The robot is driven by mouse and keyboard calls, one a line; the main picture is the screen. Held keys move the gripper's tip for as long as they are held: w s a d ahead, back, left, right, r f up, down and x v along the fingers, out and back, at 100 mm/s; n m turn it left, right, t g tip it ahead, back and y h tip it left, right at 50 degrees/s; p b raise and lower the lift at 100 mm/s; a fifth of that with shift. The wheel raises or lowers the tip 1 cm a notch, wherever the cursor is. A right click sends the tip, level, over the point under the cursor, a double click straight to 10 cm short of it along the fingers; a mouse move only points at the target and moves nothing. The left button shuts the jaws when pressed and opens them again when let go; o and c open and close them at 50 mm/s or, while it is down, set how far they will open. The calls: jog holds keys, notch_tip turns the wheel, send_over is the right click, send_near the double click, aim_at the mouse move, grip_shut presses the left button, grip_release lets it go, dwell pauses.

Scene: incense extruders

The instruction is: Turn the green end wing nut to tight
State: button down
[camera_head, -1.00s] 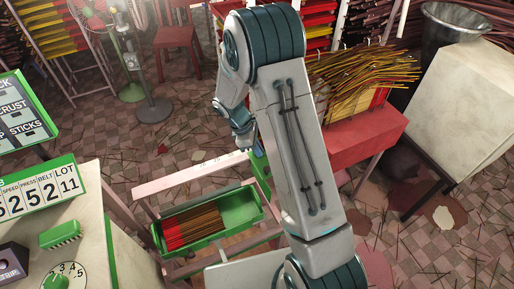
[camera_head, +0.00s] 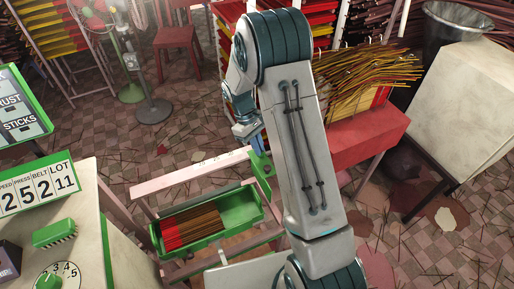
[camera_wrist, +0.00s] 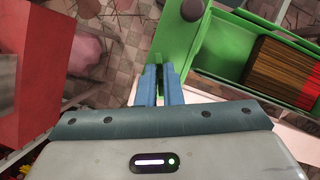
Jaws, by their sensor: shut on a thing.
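My gripper (camera_wrist: 158,86) has blue fingers, shut on the small green end wing nut (camera_wrist: 159,75) at the edge of a green end plate (camera_wrist: 170,40). The nut shows only as a narrow green strip between the fingers, so its turn angle is hard to tell. In the head view my gripper (camera_head: 257,147) points down at the top of the green end plate (camera_head: 262,165), which stands at the right end of a pale ruled rail (camera_head: 190,174). My arm hides part of the plate's surroundings.
A green tray (camera_head: 240,210) with red-tipped incense sticks (camera_head: 195,226) lies in front of the rail. A dark round knob (camera_wrist: 192,10) sits on the green part. A red table (camera_head: 365,140) with stick bundles stands right. A control bench (camera_head: 120,240) stands left.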

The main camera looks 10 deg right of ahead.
jog(key=m, duration=0.2)
jog(key=m+y+b, duration=0.1)
jog(key=m+y, duration=0.1)
jog(key=m, duration=0.1)
jog(key=shift+d+m+g, duration=0.25)
jog(key=shift+m+g, duration=0.05)
jog(key=shift+g, duration=0.1)
jog(key=m+y+b, duration=0.1)
jog(key=m+y, duration=0.1)
jog(key=m, duration=0.3)
jog(key=shift+d, duration=0.1)
jog(key=m+y, duration=0.1)
jog(key=m, duration=0.2)
jog(key=m+t+b, duration=0.1)
jog(key=m, duration=0.1)
jog(key=shift+d+m+t+y, duration=0.15)
jog(key=shift+m+t+y, duration=0.15)
jog(key=shift+m+y, duration=0.1)
jog(key=m, duration=0.2)
jog(key=m+t+y+b, duration=0.1)
jog(key=m, duration=0.1)
jog(key=shift+s+m+t, duration=0.15)
jog(key=shift+m+t, duration=0.15)
jog(key=shift+m, duration=0.1)
jog(key=c, duration=1.6)
grip_release()
jog(key=shift+r, duration=0.1)
